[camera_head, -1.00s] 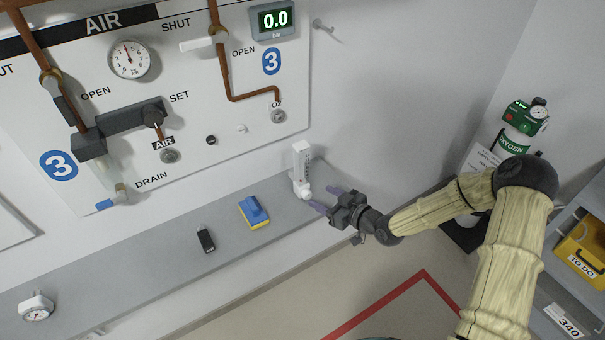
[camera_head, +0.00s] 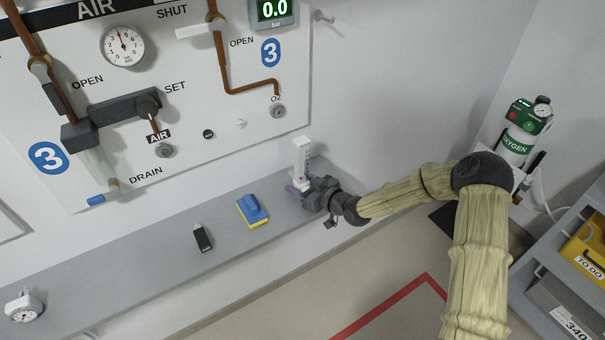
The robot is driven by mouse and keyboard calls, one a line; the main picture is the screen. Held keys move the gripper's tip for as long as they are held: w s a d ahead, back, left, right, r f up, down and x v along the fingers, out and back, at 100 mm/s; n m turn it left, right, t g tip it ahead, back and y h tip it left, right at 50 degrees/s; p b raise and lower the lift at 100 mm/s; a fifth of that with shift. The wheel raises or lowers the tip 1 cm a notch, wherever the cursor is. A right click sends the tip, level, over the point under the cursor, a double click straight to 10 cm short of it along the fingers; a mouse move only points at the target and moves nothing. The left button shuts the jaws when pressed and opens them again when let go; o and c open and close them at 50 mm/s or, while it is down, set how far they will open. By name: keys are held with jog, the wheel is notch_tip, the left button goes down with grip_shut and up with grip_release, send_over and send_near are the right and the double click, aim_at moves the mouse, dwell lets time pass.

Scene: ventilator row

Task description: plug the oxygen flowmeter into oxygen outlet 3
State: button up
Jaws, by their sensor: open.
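The oxygen flowmeter (camera_head: 302,157), a white upright body with a clear scaled tube, stands on the grey shelf near its right end. Oxygen outlet 3 (camera_head: 278,111) is a round metal socket marked O2 on the white panel, below the copper pipe and the blue 3 sign (camera_head: 271,52). The outlet is empty.
The air outlet (camera_head: 165,151) is on the panel's left. An oxygen cylinder (camera_head: 520,138) stands at the right.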

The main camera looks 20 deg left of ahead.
dwell(0.8)
jog(key=c, duration=1.2)
jog(key=shift+a+r, duration=0.1)
jog(key=shift+r, duration=0.7)
grip_shut()
jog(key=shift+r+p, duration=0.15)
jog(key=shift+p, duration=0.15)
jog(key=s+d, duration=0.6)
jog(key=d, duration=0.6)
jog(key=shift+d+p, duration=0.3)
jog(key=shift+p, duration=0.1)
